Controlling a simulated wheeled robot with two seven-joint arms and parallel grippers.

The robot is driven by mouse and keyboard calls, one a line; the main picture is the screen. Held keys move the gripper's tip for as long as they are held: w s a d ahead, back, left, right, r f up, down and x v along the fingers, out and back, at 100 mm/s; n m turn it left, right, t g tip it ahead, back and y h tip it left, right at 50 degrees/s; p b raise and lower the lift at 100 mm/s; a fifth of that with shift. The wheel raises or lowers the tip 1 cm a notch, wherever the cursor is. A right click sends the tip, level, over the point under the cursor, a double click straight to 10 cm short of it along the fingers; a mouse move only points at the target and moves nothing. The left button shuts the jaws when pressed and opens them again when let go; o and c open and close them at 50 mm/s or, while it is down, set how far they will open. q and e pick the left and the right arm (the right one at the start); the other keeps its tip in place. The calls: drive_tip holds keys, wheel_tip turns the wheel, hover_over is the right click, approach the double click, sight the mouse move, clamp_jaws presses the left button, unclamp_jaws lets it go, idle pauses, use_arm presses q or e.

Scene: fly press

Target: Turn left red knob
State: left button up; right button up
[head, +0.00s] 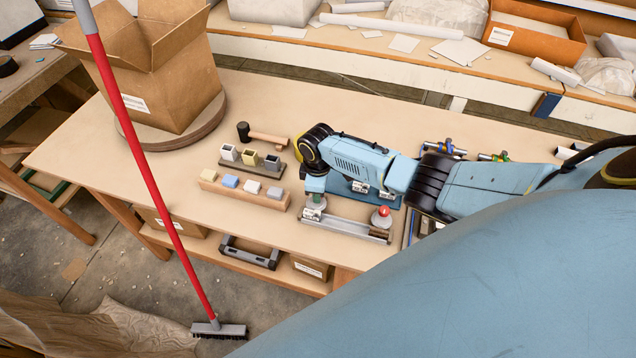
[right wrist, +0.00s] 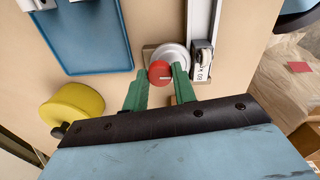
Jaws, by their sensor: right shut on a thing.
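The left red knob (right wrist: 159,71) sits on a round pale base (right wrist: 173,56) at the left end of a metal rail fixture (head: 345,229). My right gripper (head: 314,194) points down over it in the head view and hides the knob there. In the right wrist view my right gripper's green fingers (right wrist: 160,82) are closed on either side of the left red knob. A second red knob (head: 382,211) stands free at the right end of the rail. My left gripper is not in view.
A blue tray (right wrist: 95,40) lies beside the fixture. Left of it are a wooden block with small coloured pieces (head: 243,192) and a hammer (head: 262,135). A cardboard box (head: 165,85) stands at the back left. A red pole (head: 150,170) crosses the left side. The front-left tabletop is clear.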

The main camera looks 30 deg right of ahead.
idle(0.6)
drive_tip(key=o, duration=1)
wheel_tip(320, 180, up, 13)
drive_tip(key=p, duration=0.2)
drive_tip(key=shift+s+a+r, duration=0.15)
drive_tip(key=shift+s, duration=0.05)
